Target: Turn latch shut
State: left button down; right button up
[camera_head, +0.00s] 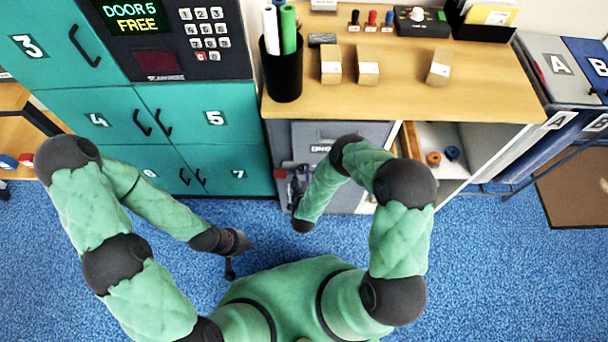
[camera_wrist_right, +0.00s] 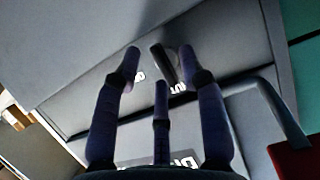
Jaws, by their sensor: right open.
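The grey cabinet (camera_head: 345,135) stands under the wooden counter, with a partly covered label on its front. My right gripper (camera_head: 297,190) is at this front, partly hidden by its own arm. In the right wrist view the right gripper (camera_wrist_right: 160,68) is open, its fingers pointing at the grey front. A dark latch-like bar (camera_wrist_right: 162,62) shows between its fingertips, tilted; I cannot tell whether they touch it. My left gripper (camera_head: 238,252) hangs over the blue floor, away from the cabinet; its fingers are too small to judge.
Teal lockers (camera_head: 190,115) stand left of the cabinet. On the counter (camera_head: 420,95) are a pen cup (camera_head: 282,72), small cartons (camera_head: 367,68) and stamps. An open shelf (camera_head: 440,140) holds rolls. A grey bar handle (camera_wrist_right: 280,110) shows right of the gripper.

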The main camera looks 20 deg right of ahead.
jog(key=v, duration=1.2)
jog(key=shift+f, duration=0.15)
jog(key=s+a+r+g+y, duration=0.1)
jog(key=s+a+g+y, duration=0.1)
jog(key=s+g+y, duration=0.5)
jog(key=s+g, duration=0.5)
jog(key=shift+a+n+y, duration=0.15)
jog(key=shift+n+y, duration=0.15)
jog(key=shift+n, duration=0.1)
dwell(0.7)
